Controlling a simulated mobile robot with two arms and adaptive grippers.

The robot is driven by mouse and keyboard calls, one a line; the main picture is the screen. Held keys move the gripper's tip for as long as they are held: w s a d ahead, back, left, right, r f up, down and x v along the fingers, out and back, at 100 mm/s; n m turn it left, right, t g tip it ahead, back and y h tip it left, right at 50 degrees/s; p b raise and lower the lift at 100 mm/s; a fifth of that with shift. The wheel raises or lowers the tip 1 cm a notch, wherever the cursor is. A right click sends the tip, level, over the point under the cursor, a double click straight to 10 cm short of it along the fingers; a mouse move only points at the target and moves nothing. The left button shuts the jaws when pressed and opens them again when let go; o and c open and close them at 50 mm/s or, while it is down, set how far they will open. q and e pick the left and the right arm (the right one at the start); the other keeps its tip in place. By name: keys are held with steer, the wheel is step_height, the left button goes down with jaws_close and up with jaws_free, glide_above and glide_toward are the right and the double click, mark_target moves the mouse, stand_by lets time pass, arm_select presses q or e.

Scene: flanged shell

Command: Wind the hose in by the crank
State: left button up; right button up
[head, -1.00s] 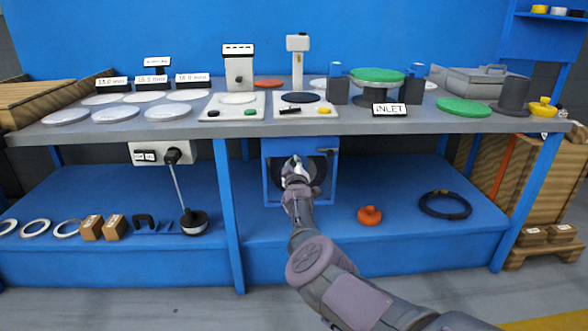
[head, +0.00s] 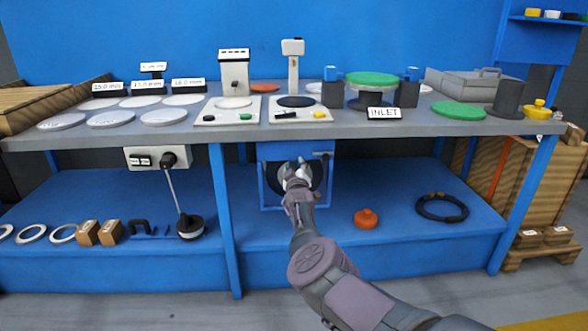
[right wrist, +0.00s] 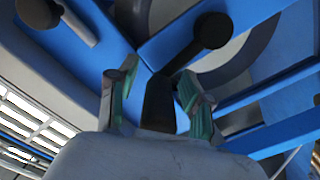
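The reel (head: 316,177), a dark disc in a blue frame (head: 264,185), hangs under the bench top; my right gripper covers part of it. In the right wrist view the crank (right wrist: 190,52) is a black arm with a round hub end, in front of the grey reel. Its black grip (right wrist: 158,103) stands between the fingers of my right gripper (right wrist: 157,98). The fingers are spread around the grip, with a narrow gap at the left finger. My right gripper (head: 297,172) also shows at the reel in the head view. I cannot make out the hose for sure. My left gripper is out of view.
The bench top (head: 420,125) is just above my right gripper. A blue post (head: 225,215) stands left of the reel. On the lower shelf (head: 300,228) lie an orange knobbed part (head: 366,218) and a black ring (head: 442,207). The shelf below the reel is clear.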

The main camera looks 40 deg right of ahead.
steer(key=shift+w+a, duration=0.1)
steer(key=shift+a, duration=0.1)
steer(key=shift+s+d+f, duration=0.25)
steer(key=shift+s+f, duration=0.1)
steer(key=shift+s, duration=0.25)
steer(key=shift+s+a+r, duration=0.15)
steer(key=shift+s+a, duration=0.25)
steer(key=shift+a, duration=0.25)
steer(key=shift+s+a+r, duration=0.15)
steer(key=shift+s+a, duration=0.25)
steer(key=shift+a, duration=0.2)
steer(key=v, duration=0.8)
steer(key=shift+s, duration=0.35)
